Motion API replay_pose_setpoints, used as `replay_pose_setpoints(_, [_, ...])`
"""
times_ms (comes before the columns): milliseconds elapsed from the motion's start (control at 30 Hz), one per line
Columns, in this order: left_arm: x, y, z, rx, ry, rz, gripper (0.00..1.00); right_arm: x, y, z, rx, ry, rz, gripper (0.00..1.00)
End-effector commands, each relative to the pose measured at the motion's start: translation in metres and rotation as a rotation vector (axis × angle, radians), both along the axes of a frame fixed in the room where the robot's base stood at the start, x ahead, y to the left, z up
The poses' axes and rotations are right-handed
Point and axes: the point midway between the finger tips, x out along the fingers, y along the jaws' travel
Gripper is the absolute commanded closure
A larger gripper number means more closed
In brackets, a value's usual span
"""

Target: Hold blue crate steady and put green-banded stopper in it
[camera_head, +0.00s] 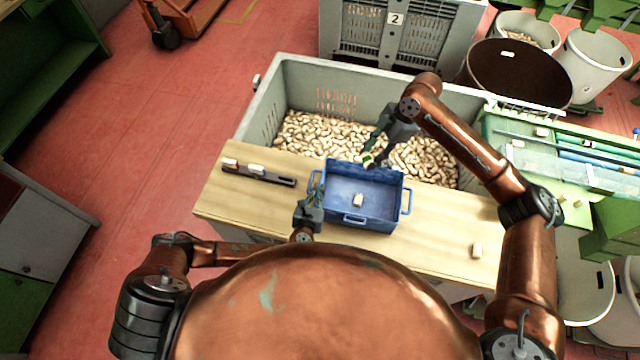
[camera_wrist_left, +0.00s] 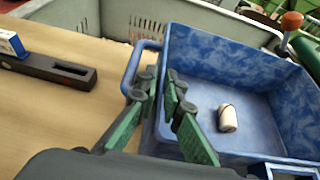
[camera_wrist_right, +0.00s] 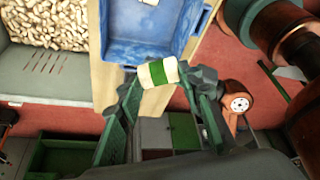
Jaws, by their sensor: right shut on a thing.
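The blue crate (camera_head: 374,222) stands on the wooden bench with one pale stopper (camera_head: 358,200) lying inside; that stopper also shows in the left wrist view (camera_wrist_left: 228,118). My left gripper (camera_head: 316,193) is at the crate's left wall, near its side handle. In the left wrist view its fingers (camera_wrist_left: 162,82) stand apart, one on each side of the wall. My right gripper (camera_head: 374,150) is shut on the green-banded stopper (camera_head: 367,160), above the crate's far rim. The right wrist view shows this stopper (camera_wrist_right: 160,73) crosswise between the fingertips, its green band in the middle.
A dark rack (camera_head: 270,178) with two stoppers lies left of the crate. A loose stopper (camera_head: 477,250) stands at the bench's right end. Behind the bench is a big grey bin (camera_head: 290,80) full of corks. The bench right of the crate is mostly clear.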

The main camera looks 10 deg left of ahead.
Motion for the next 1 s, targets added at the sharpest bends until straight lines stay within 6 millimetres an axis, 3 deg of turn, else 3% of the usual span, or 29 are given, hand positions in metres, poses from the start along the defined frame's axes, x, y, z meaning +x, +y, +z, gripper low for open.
replay_pose_setpoints(100, [0.017,-0.001,-0.006,0.002,-0.001,-0.001,0.92,0.000,0.000,0.000,0.000,0.000,0.000,0.75])
replay_pose_setpoints(300, [0.033,-0.002,-0.013,0.001,0.000,0.000,0.92,0.000,0.000,0.000,0.000,0.000,0.000,0.75])
replay_pose_setpoints(633, [0.035,-0.002,-0.014,-0.001,0.001,0.000,0.92,0.000,0.000,0.000,0.000,0.000,0.000,0.75])
replay_pose_setpoints(767, [0.035,-0.002,-0.014,-0.001,0.001,0.000,1.00,0.000,0.000,0.000,0.000,0.000,0.000,0.75])
replay_pose_setpoints(1000, [0.035,-0.002,-0.014,-0.001,0.000,0.000,1.00,0.000,0.000,0.000,0.000,0.000,0.000,0.75])
